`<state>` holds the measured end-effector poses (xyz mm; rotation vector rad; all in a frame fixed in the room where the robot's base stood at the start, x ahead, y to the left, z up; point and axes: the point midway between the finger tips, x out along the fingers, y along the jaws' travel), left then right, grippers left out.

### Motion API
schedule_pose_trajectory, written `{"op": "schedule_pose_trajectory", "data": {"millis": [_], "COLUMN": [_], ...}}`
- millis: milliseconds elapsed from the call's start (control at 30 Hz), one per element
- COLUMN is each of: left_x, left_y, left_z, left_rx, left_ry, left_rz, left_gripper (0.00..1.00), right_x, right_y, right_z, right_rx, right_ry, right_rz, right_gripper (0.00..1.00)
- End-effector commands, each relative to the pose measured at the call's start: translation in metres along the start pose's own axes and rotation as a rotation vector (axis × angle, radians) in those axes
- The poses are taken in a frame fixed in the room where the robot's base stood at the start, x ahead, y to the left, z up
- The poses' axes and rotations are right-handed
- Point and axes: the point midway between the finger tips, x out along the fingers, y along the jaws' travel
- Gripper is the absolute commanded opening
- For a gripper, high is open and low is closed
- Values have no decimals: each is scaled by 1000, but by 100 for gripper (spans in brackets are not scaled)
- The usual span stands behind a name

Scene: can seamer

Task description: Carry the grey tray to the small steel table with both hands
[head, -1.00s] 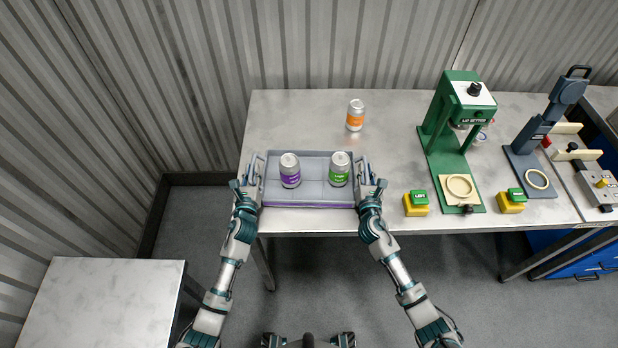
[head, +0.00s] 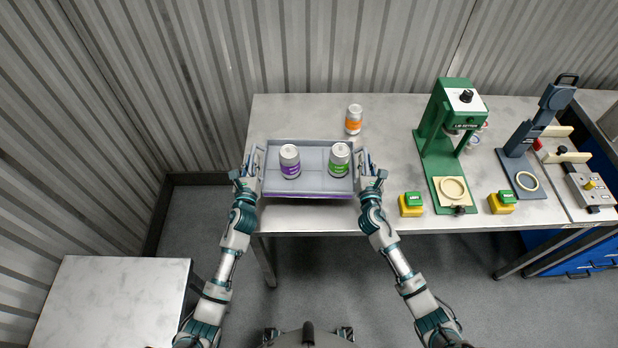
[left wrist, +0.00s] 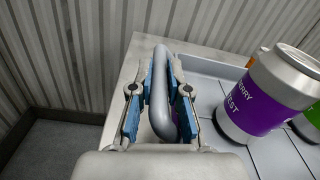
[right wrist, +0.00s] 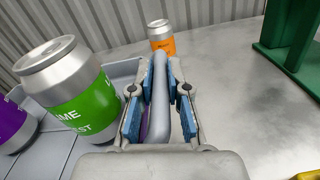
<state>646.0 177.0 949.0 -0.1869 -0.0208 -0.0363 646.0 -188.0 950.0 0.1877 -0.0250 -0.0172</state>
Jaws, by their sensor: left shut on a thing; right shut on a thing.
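The grey tray (head: 310,188) with a purple lower edge is above the front part of the large table, apparently raised a little. A purple-labelled can (head: 290,162) and a green-labelled can (head: 339,160) stand upright in it. My left gripper (head: 249,172) is shut on the tray's left handle (left wrist: 158,95). My right gripper (head: 369,172) is shut on the right handle (right wrist: 159,100). The purple can also shows in the left wrist view (left wrist: 265,95), the green one in the right wrist view (right wrist: 72,95). The small steel table (head: 110,300) stands at lower left, its top bare.
An orange-labelled can (head: 353,120) stands on the large table (head: 290,112) behind the tray. A green lid setter (head: 450,150), yellow-green button boxes (head: 411,204) and a dark blue press (head: 530,150) stand to the right. Open floor (head: 215,215) lies between the tables.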

Motion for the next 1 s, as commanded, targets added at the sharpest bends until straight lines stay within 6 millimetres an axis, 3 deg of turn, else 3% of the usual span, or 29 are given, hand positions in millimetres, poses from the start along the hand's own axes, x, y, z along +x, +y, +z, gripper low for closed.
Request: {"op": "schedule_pose_trajectory", "data": {"millis": [767, 1000], "left_x": [0, -12], "left_y": [1, 0], "left_z": [1, 6], "left_rx": [2, 3], "left_ry": [-2, -3], "left_rz": [1, 2], "left_gripper": [0, 0], "right_x": [1, -12], "right_y": [-2, -2], "right_z": [3, 8], "right_rx": [-1, 0], "right_ry": [-5, -6], "right_rz": [-5, -5], "right_gripper": [0, 0]}}
